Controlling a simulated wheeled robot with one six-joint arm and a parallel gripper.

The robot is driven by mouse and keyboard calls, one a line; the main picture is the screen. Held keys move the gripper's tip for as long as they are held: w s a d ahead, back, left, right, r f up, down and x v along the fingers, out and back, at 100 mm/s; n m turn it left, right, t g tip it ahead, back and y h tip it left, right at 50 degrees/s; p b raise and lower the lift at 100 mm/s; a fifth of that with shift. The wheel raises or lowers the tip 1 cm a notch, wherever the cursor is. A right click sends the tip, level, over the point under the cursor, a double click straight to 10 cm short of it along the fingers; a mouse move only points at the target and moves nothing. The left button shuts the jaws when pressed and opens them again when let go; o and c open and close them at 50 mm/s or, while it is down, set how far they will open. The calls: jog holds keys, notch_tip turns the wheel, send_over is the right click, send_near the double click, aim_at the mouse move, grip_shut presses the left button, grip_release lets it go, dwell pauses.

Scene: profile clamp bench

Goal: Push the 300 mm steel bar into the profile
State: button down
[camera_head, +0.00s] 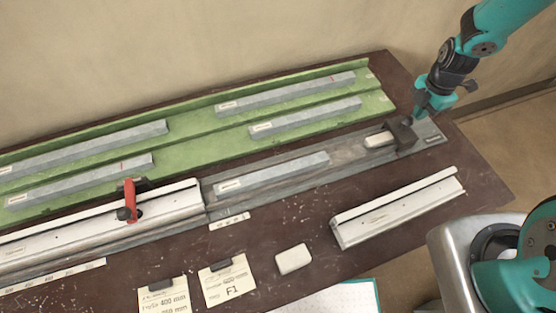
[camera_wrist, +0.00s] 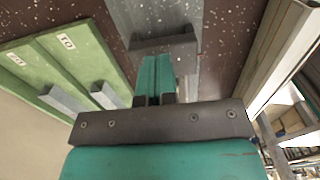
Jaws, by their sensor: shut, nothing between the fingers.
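A grey steel bar (camera_head: 272,173) with a small label lies in the grey guide channel (camera_head: 345,150), its left end near the right end of the white profile (camera_head: 100,225). I cannot tell whether they touch. A red-handled clamp (camera_head: 127,207) stands on the profile. A dark block (camera_head: 402,134) with a pale piece (camera_head: 379,140) on its left sits at the channel's right end, apart from the bar. My gripper (camera_head: 424,108) is shut and empty, just above and behind that block. In the wrist view its closed teal fingers (camera_wrist: 153,78) point at the dark block (camera_wrist: 165,45).
A green rack (camera_head: 210,125) with several grey bars stands behind the channel. A shorter white profile (camera_head: 400,207) lies at the front right. A pale block (camera_head: 293,259) and note cards (camera_head: 228,282) lie in front. The dark bench (camera_head: 330,190) is clear between them.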

jog(key=shift+s+a+p, duration=0.15)
jog(key=shift+s+a, duration=1.2)
jog(key=shift+a, duration=2.85)
jog(key=shift+s+a+p, duration=0.15)
jog(key=shift+s+a, duration=1.25)
jog(key=shift+a, duration=2.8)
jog(key=shift+s+a+p, duration=0.15)
jog(key=shift+s+a, duration=1.2)
jog(key=shift+a, duration=2.85)
jog(key=shift+s+a+b, duration=0.25)
jog(key=shift+s+a, duration=0.9)
jog(key=shift+a, duration=2.5)
jog(key=shift+s+a+b, duration=0.25)
jog(key=shift+s+a, duration=0.95)
jog(key=shift+a, duration=2.4)
jog(key=shift+s+a+b, duration=0.25)
jog(key=shift+s+a, duration=0.9)
jog(key=shift+a, duration=2.5)
jog(key=shift+s+a, duration=0.15)
jog(key=shift+a, duration=0.3)
